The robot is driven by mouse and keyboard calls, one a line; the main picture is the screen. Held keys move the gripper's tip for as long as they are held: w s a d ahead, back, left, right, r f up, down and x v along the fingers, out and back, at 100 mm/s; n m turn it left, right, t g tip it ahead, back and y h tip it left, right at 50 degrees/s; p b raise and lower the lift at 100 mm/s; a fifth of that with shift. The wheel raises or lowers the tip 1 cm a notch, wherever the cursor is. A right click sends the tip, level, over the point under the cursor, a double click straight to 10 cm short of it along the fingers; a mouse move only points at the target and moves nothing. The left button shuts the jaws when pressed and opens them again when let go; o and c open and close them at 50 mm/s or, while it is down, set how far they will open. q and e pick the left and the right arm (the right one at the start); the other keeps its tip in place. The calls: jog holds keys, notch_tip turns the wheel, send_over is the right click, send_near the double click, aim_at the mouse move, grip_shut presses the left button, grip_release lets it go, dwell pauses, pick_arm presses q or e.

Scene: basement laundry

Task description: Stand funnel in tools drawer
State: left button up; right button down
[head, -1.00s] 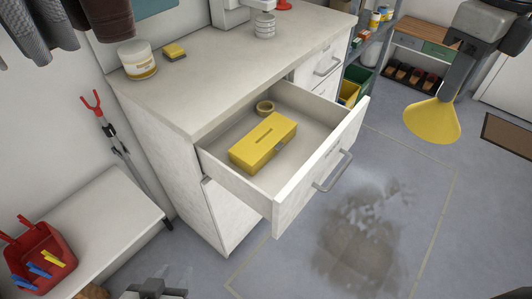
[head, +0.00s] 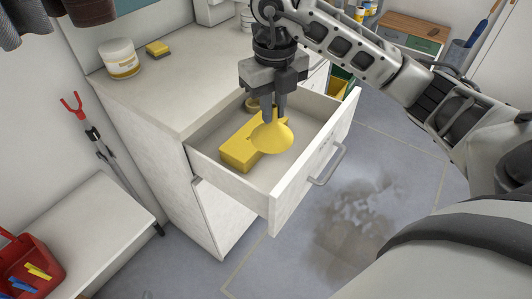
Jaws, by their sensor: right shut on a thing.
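My right gripper (head: 273,112) is shut on the yellow funnel (head: 272,137) and points downward over the open drawer. The funnel's wide mouth faces down. In the picture it overlaps the right part of a yellow box (head: 238,155) lying in the drawer; I cannot tell whether it touches the box or the drawer floor. The open tools drawer (head: 268,185) also holds a roll of tape (head: 252,104), partly hidden behind the gripper. My left gripper is not in view.
A low white bench (head: 85,230) with a red basket (head: 30,265) stands at the left. Bare drawer floor shows right of the funnel.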

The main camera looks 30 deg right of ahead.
aim_at(273, 124)
jog(key=shift+f, duration=8.35)
jog(key=c, duration=1.4)
grip_release()
jog(key=shift+r, duration=0.35)
notch_tip(273, 124, up, 12)
jog(key=shift+f, duration=0.15)
